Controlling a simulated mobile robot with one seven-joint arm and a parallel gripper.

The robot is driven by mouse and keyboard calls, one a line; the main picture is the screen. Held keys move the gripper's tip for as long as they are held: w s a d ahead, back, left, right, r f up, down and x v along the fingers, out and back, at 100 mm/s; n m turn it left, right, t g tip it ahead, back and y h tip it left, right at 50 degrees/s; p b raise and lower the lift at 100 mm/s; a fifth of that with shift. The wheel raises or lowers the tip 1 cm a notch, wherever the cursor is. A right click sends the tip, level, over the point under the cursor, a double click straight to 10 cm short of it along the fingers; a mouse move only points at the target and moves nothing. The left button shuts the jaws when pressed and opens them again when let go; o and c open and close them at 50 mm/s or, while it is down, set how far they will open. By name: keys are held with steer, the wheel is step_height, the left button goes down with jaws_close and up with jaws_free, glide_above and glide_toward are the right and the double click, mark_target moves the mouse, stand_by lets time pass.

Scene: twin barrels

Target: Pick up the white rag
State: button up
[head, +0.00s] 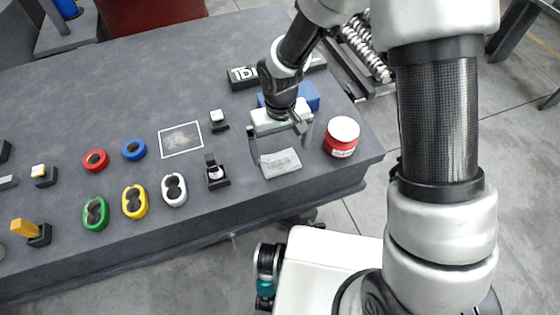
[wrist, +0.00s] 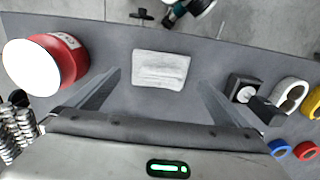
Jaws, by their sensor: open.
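The white rag (head: 281,163) is a flat, pale, folded rectangle lying on the grey table near its front edge. In the wrist view the rag (wrist: 160,70) shows whole, beyond and between my fingertips. My gripper (head: 280,147) is open and empty, pointing down just above and behind the rag in the head view. In the wrist view its two fingers (wrist: 158,85) stand wide apart, on either side of the rag's width. I see no contact between the fingers and the rag.
A red jar with a white lid (head: 341,138) stands right of the rag. A black switch block (head: 216,172) stands to its left. A blue box (head: 303,96) lies behind my gripper. White (head: 174,189), yellow (head: 134,201) and green (head: 96,212) double rings lie further left.

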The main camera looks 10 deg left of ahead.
mark_target(280, 155)
step_height(280, 155, down, 4)
steer(key=shift+w+f, duration=0.1)
steer(key=shift+f, duration=0.05)
steer(key=c, duration=1.1)
step_height(280, 155, up, 10)
steer(key=shift+r+p, duration=0.1)
steer(key=shift+p, duration=0.4)
